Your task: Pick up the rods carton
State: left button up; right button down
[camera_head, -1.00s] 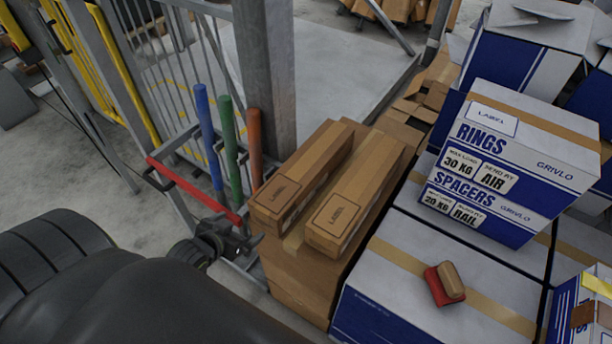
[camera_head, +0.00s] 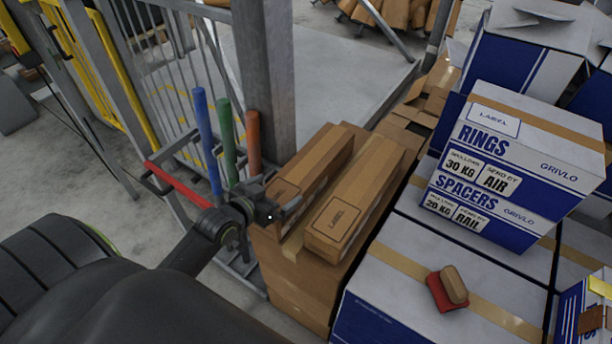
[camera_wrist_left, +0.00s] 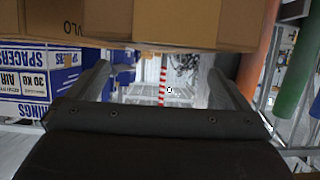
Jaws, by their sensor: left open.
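Two long brown cartons lie side by side on a larger brown box (camera_head: 288,278): a left carton (camera_head: 318,158) and a right carton (camera_head: 355,200). No "rods" wording is legible on either, so I cannot tell which is the rods carton. My left gripper (camera_head: 290,205) is open and empty at the near end of the left carton, hiding part of that end. In the left wrist view its two fingers (camera_wrist_left: 162,85) are apart with nothing between them, and brown carton faces (camera_wrist_left: 160,20) fill the top. My right gripper is not in view.
A rack with a blue tube (camera_head: 206,140), a green tube (camera_head: 228,140) and an orange tube (camera_head: 254,142) stands left of the cartons, beside a grey post (camera_head: 265,70). Right are blue-and-white boxes (camera_head: 515,165) and a red-and-brown item (camera_head: 448,288).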

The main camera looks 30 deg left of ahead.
aim_at(291, 181)
pick_arm(q)
jog(key=shift+x, duration=3.7)
jog(key=shift+s+a+f, duration=0.1)
jog(key=shift+a, duration=0.05)
jog(key=c, duration=1.2)
jog(key=shift+c, duration=1)
jog(key=shift+r, duration=0.25)
